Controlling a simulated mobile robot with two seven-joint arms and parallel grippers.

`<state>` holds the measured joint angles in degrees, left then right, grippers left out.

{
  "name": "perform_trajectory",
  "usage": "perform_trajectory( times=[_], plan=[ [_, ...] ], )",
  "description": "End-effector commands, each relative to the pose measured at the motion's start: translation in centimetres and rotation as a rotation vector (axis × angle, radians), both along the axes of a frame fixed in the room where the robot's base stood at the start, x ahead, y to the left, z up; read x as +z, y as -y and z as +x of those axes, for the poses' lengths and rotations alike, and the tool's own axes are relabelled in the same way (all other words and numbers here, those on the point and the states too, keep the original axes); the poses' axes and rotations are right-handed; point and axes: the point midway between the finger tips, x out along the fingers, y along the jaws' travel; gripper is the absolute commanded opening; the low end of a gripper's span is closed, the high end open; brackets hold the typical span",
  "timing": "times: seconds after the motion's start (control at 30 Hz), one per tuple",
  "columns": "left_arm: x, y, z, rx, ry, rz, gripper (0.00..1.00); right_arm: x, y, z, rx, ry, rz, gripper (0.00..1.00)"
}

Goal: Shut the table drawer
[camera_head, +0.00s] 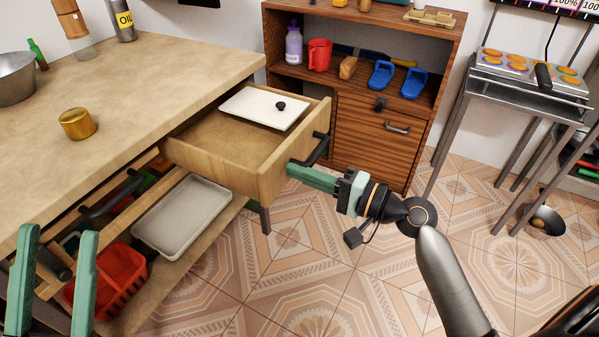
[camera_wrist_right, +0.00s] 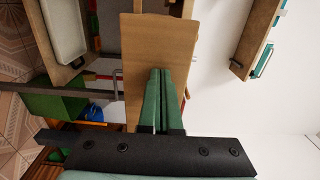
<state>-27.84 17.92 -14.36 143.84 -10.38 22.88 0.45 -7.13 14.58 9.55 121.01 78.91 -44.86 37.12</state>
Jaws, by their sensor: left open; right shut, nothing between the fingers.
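A white flat piece with a black knob (camera_head: 262,108) lies in the drawer. My right gripper (camera_head: 290,171) is shut and empty at the drawer's front panel, close to the handle. In the right wrist view its closed fingers (camera_wrist_right: 161,74) overlap a wooden panel (camera_wrist_right: 150,40); whether they touch it I cannot tell. My left gripper (camera_head: 57,232) is open and empty at the lower left, beside the table.
A grey tray (camera_head: 183,215) and a red basket (camera_head: 120,280) sit on the shelf below. A wooden cabinet (camera_head: 370,150) stands behind. The tiled floor (camera_head: 300,280) in front is clear.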

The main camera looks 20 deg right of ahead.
Motion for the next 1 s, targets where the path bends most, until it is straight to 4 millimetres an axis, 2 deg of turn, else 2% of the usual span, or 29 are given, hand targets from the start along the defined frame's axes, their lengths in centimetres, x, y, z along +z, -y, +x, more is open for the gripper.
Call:
perform_trajectory(
  times=[0.57, 0.77, 1.0],
  plan=[
    [0.2, 0.0, 0.0, 0.0, -0.003, -0.001, 0.5, 0.2, -0.7, 0.9, 0.0, 0.001, 0.001, 0.0],
    [1.4, -0.1, 0.0, -0.004, -0.003, -0.012, 0.5, 0.5, -2.9, 3.7, 0.003, 0.002, 0.003, 0.0],
    [2.2, -0.2, -0.1, 0.0, 0.007, -0.008, 0.5, 0.4, -7.4, 9.4, 0.003, 0.003, 0.002, 0.0]
  ],
)
